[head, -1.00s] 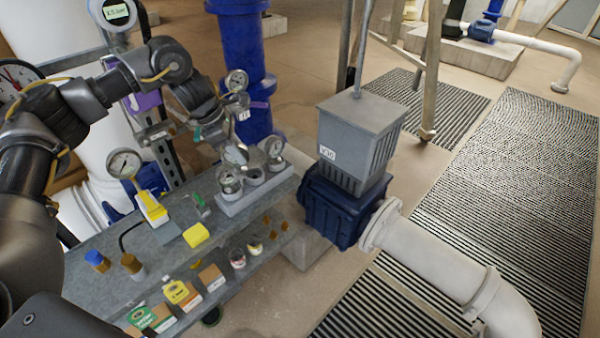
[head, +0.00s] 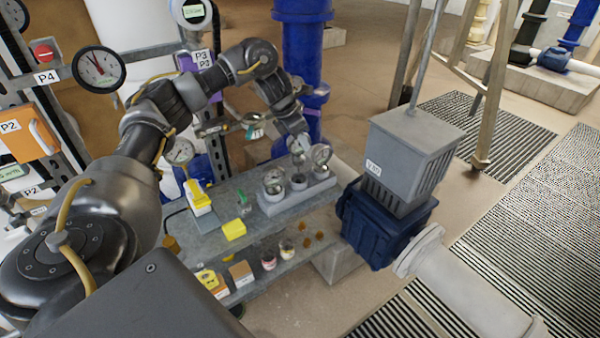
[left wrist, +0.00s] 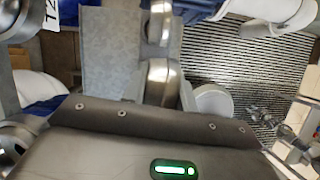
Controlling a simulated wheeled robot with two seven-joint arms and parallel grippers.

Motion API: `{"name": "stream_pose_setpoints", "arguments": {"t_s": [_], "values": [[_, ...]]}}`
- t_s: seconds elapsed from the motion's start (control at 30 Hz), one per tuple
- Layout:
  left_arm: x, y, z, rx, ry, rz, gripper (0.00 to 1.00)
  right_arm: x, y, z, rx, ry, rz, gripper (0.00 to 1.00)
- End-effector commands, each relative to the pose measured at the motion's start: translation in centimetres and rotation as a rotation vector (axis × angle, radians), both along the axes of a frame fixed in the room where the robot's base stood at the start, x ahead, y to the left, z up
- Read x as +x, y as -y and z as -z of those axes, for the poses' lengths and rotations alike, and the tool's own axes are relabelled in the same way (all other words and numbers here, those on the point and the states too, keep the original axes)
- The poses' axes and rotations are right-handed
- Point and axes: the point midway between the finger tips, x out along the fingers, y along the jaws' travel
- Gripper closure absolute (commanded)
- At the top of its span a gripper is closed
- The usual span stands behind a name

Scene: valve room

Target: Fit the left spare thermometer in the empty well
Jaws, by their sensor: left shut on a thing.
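My left gripper (head: 299,147) is above the grey block with round seats (head: 285,204) at the back of the bench. It is shut on a thermometer, mostly hidden by the fingers. One dial thermometer (head: 273,181) stands in the block's left seat. Another (head: 321,158) stands at its right. Between them is a middle seat (head: 298,182) with no dial showing; the gripper is behind and above it. In the left wrist view the fingers (left wrist: 158,50) fill the centre, and the held thing is hard to make out. My right gripper is not in view.
Bottles and boxes (head: 241,273) stand on the lower shelf. A blue valve with grey actuator (head: 412,150) is close at right; a blue pipe (head: 306,60) stands behind.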

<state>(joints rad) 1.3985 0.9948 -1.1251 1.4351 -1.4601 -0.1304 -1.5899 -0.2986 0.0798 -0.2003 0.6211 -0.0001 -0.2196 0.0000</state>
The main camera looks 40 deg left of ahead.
Motion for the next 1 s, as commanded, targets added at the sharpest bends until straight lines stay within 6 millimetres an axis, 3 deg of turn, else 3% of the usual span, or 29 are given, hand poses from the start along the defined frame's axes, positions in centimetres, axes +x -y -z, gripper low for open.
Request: {"name": "stream_pose_setpoints", "arguments": {"t_s": [0.1, 0.4, 0.7, 1.0], "values": [[-0.1, 0.0, 2.2, -0.002, -0.003, 0.0, 0.88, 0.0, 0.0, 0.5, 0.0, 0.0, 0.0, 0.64], [-0.1, 0.0, 3.5, 0.001, -0.002, 0.0, 0.88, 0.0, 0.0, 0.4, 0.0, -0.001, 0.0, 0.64], [-0.1, 0.0, 7.3, 0.0, -0.002, -0.001, 0.88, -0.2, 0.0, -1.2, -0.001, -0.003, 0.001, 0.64], [0.0, 0.0, 7.8, 0.0, 0.0, 0.001, 0.88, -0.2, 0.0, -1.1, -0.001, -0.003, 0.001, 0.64]]}}
